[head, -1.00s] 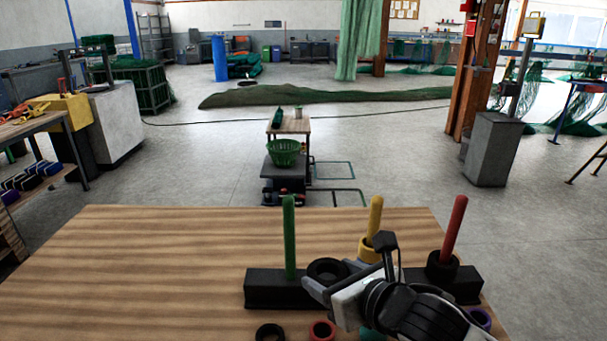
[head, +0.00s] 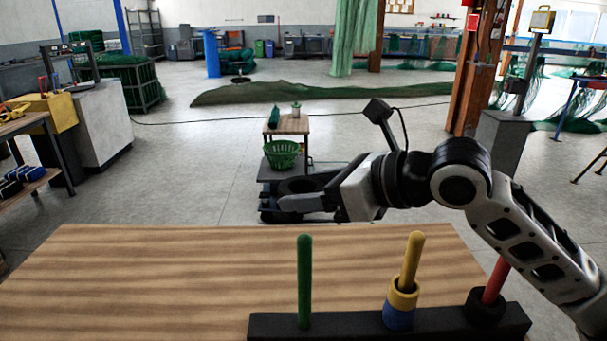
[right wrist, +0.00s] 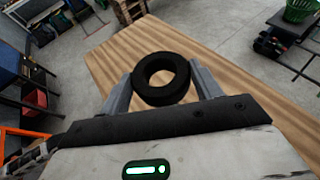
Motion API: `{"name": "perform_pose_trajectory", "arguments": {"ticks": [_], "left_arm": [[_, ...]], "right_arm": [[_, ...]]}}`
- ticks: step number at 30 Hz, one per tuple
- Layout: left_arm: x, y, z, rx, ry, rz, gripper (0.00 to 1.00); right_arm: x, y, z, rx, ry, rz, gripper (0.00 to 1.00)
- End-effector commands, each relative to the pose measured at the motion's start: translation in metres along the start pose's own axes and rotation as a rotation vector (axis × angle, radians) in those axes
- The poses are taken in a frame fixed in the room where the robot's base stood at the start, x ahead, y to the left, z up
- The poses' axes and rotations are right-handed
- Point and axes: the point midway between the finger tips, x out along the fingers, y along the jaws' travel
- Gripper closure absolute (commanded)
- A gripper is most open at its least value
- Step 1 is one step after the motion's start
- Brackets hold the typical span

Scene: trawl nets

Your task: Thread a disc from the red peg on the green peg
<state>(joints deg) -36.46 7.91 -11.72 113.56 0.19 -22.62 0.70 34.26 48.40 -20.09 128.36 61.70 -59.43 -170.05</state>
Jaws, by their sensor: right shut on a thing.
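My right gripper (head: 308,193) is shut on a black disc (head: 300,185), above the green peg in the head view. The disc (right wrist: 161,78) shows between the two fingers in the right wrist view, its hole open and empty. The green peg (head: 304,285) stands bare and upright at the left of the black base (head: 355,323). The disc appears apart from the peg. The red peg (head: 495,281) stands tilted at the right, partly behind my arm, with a black disc (head: 485,307) at its foot. My left gripper is not in view.
The yellow peg (head: 412,262) stands between them with a yellow disc (head: 403,293) above a blue disc (head: 398,316). The wooden table (head: 150,280) is clear on the left. A cart with a green basket (head: 282,154) stands beyond the table.

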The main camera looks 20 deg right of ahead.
Motion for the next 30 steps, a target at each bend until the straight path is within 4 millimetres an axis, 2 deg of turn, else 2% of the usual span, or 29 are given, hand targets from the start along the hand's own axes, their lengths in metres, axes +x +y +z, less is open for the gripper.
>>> {"name": "perform_pose_trajectory", "arguments": {"ticks": [9, 30], "left_arm": [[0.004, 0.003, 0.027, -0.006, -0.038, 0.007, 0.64], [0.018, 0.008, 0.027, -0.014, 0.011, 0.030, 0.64]], "right_arm": [[0.008, 0.001, -0.019, 0.002, -0.001, 0.001, 0.62], [0.026, 0.000, -0.062, 0.000, -0.001, 0.000, 0.62]]}}
